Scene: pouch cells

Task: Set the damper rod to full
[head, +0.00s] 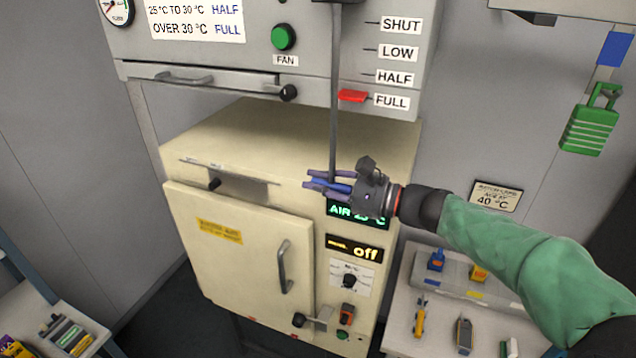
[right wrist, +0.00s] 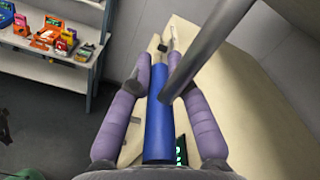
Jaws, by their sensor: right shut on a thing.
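The damper rod (head: 334,130) is a thin grey rod hanging down in front of the upper grey panel. Its blue crosswise handle (right wrist: 158,115) is at the lower end. My right gripper (head: 313,184) is shut on this handle, with purple fingers along both sides of it in the right wrist view. A red pointer (head: 352,96) sits just right of the rod, level with the FULL label (head: 391,101). The SHUT, LOW and HALF labels (head: 394,77) stand above it. My left gripper is not in view.
A cream oven (head: 240,245) stands below and behind the gripper, its door closed. Its displays (head: 354,248) read air temperature, partly hidden, and "off". A side table (head: 400,320) with small tools is at the lower right. A green padlock-like piece (head: 590,128) hangs at the right.

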